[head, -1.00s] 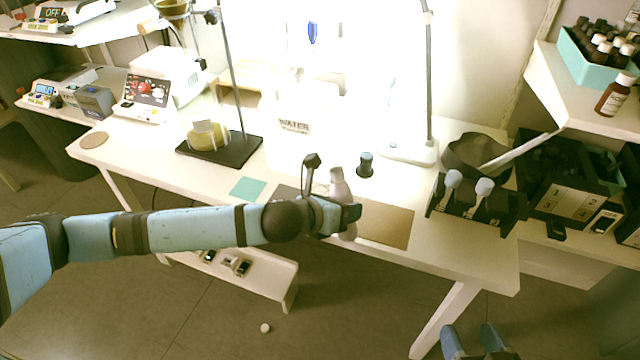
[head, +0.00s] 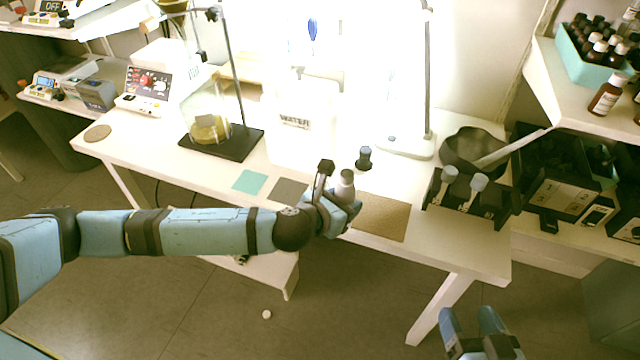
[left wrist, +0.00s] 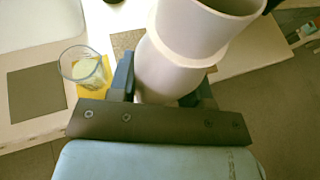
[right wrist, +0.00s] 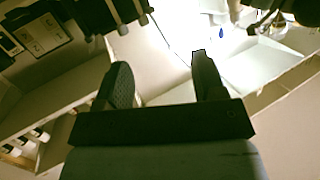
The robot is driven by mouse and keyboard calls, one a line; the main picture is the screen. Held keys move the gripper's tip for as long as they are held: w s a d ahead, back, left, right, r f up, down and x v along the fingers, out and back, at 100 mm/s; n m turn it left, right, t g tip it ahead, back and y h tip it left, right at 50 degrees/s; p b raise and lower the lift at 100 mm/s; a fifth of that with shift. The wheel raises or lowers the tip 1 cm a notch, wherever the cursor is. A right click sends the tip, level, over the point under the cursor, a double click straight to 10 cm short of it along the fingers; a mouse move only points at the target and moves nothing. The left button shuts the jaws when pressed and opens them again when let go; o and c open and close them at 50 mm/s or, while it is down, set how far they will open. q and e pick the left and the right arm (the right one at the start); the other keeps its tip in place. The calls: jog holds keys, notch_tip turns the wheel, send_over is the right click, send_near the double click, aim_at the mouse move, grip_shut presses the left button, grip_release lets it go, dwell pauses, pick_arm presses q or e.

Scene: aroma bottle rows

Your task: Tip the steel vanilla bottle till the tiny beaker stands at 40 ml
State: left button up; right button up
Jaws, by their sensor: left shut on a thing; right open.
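My left gripper (head: 338,210) is shut on the pale steel bottle (head: 346,186), held above the table's front edge. The bottle (left wrist: 172,62) fills the middle of the left wrist view, its wide mouth at the top; its exact tilt is hard to tell. The tiny beaker (left wrist: 83,67), clear with pale yellowish contents, stands on a yellow mat (left wrist: 96,90) to the left of the bottle in that view. My gripper hides it in the head view. Its level against the marks cannot be read. My right gripper (head: 478,338) is open and empty, low at the front right.
Teal (head: 250,181), grey (head: 288,191) and tan (head: 381,217) mats lie along the front edge. Behind are a WATER container (head: 295,135), a dark-topped small bottle (head: 364,158) and a stand with a flask (head: 210,126). A black rack (head: 465,197) and bowl (head: 470,150) stand right.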

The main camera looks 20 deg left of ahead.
jog(key=shift+f, duration=0.1)
pick_arm(q)
jog(key=s+d+r+p, duration=0.3)
jog(key=d+r+p, duration=0.1)
jog(key=p, duration=0.3)
jog(key=shift+r, duration=0.55)
pick_arm(e)
jog(key=s+d+f+g+h, duration=0.2)
jog(key=s+d+f+g, duration=0.1)
jog(key=f, duration=0.7)
jog(key=shift+d+f+m+g+h, duration=0.3)
jog(key=shift+d+g+h, duration=0.1)
jog(key=shift+d+g, duration=0.2)
pick_arm(q)
jog(key=shift+a, duration=0.1)
